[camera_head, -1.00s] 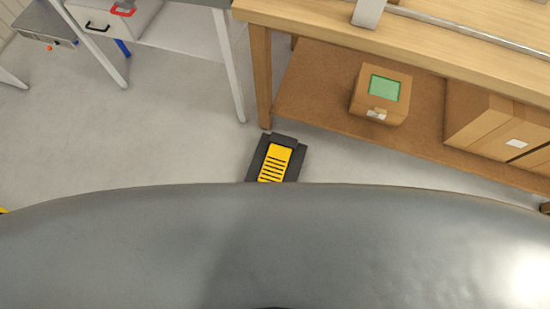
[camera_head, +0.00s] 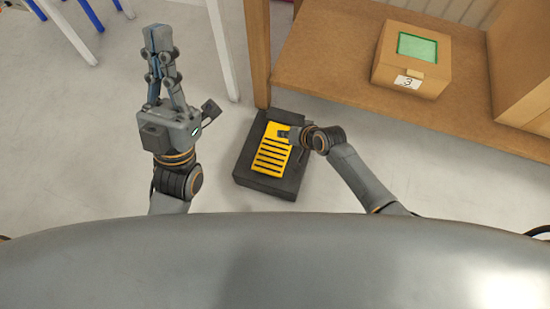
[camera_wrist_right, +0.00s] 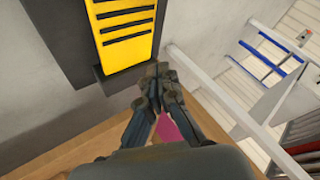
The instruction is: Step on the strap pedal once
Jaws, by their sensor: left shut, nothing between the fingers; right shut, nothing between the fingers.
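The strap pedal is a yellow slotted plate (camera_head: 268,157) in a dark base (camera_head: 262,183) on the floor, beside a wooden table leg. Its yellow plate also shows at the upper left in the right wrist view (camera_wrist_right: 124,40). My right gripper (camera_head: 284,133) is mostly hidden behind its wrist in the head view, at the upper right part of the plate. In the wrist view the right gripper (camera_wrist_right: 153,76) is shut and empty beside the pedal's end; I cannot tell whether it touches. My left gripper (camera_head: 157,32) is shut and empty, left of the pedal.
The wooden bench leg (camera_head: 257,60) stands just behind the pedal. The low shelf (camera_head: 325,65) holds a cardboard box (camera_head: 412,72) with a green top. A white table leg (camera_head: 222,50) stands between the left gripper and the bench. Floor left of the pedal is clear.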

